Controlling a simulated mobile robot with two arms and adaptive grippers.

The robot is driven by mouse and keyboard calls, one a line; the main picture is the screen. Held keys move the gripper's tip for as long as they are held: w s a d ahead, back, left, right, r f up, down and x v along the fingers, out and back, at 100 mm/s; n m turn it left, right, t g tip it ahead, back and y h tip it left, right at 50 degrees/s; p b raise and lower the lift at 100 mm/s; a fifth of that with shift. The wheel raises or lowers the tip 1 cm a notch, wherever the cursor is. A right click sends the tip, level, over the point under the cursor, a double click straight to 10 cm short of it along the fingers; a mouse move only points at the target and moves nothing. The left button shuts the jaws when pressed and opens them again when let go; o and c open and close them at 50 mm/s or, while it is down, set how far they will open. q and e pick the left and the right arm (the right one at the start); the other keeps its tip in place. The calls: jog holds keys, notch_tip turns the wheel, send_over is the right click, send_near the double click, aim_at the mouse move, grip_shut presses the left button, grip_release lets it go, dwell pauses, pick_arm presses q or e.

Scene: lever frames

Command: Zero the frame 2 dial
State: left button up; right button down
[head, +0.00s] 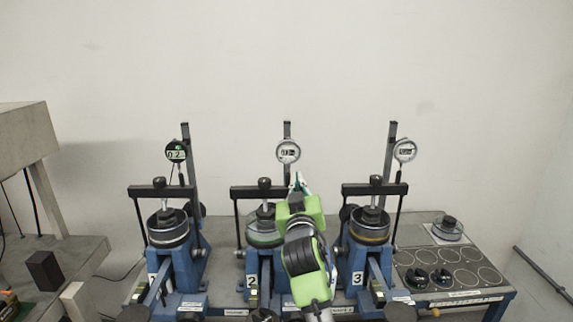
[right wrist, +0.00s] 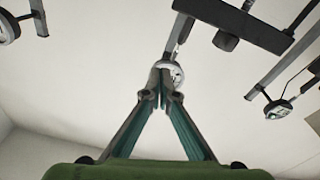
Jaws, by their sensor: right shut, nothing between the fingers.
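The frame 2 dial (head: 288,152) is a round gauge with a pale face, on the upright post of the middle blue lever frame (head: 252,268), which is labelled 2. Its reading is too small to make out. My right gripper (head: 299,180) is shut and empty, just below and slightly right of this dial in the head view. In the right wrist view the closed fingertips (right wrist: 162,82) overlap the dial (right wrist: 178,72) and hide part of its face. I cannot tell whether they touch it. My left gripper is not in view.
Frame 1 at left has a dark dial with a green display (head: 176,151). Frame 3 at right has a pale dial (head: 404,150). Black crossbars (head: 258,191) stand below the dials. Weights (head: 441,278) sit on the right tabletop.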

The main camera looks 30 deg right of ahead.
aim_at(288, 152)
pick_arm(q)
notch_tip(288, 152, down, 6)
jog(key=b, duration=0.5)
pick_arm(e)
jog(key=w+f+m+t, duration=0.1)
jog(key=w+m, duration=0.1)
jog(key=w, duration=0.5)
jog(key=shift+d+t, duration=0.3)
pick_arm(q)
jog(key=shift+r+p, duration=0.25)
jog(key=shift+p, duration=0.05)
pick_arm(e)
jog(key=shift+r, duration=0.3)
